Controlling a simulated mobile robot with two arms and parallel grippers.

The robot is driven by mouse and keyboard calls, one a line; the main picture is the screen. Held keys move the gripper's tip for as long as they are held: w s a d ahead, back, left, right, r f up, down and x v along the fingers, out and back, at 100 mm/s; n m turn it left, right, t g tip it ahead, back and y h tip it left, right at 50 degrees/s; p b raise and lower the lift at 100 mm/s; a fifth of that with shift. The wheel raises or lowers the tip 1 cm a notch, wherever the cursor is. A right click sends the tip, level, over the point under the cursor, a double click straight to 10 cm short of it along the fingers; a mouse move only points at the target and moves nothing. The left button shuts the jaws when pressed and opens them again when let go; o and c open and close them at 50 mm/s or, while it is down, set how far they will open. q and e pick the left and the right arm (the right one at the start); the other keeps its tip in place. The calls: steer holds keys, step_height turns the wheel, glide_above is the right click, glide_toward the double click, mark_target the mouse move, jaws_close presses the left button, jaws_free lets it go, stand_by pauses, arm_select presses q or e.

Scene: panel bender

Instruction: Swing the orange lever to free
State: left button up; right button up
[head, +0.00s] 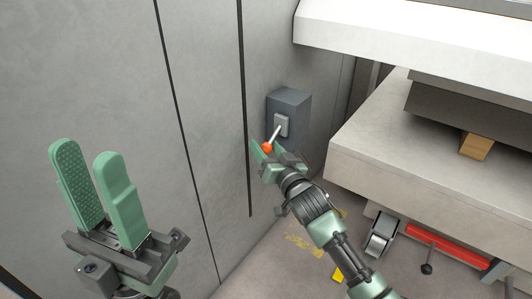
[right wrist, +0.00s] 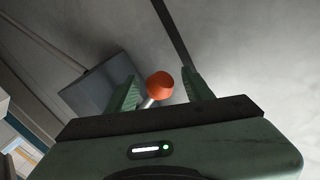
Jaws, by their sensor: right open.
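The lever is a thin metal rod with an orange knob (head: 267,148), mounted on a dark grey box (head: 289,103) on the grey wall panel. In the head view the rod slopes down and left from a light plate (head: 282,124) to the knob. My right gripper (head: 268,152) is at the knob. In the right wrist view the orange knob (right wrist: 160,85) sits between the two open fingers (right wrist: 158,92), with a visible gap to the right finger. I cannot tell whether the left finger touches it. My left gripper (head: 90,165) is open and empty at the lower left, away from the lever.
A pale machine table (head: 390,145) juts out right of the lever, with a wooden block (head: 477,146) under a dark part. A caster (head: 382,236) and a red bar (head: 445,245) are below. The wall (head: 205,90) left of the lever is flat and clear.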

steer(key=shift+a, duration=0.1)
jaws_close()
stand_by(1.4)
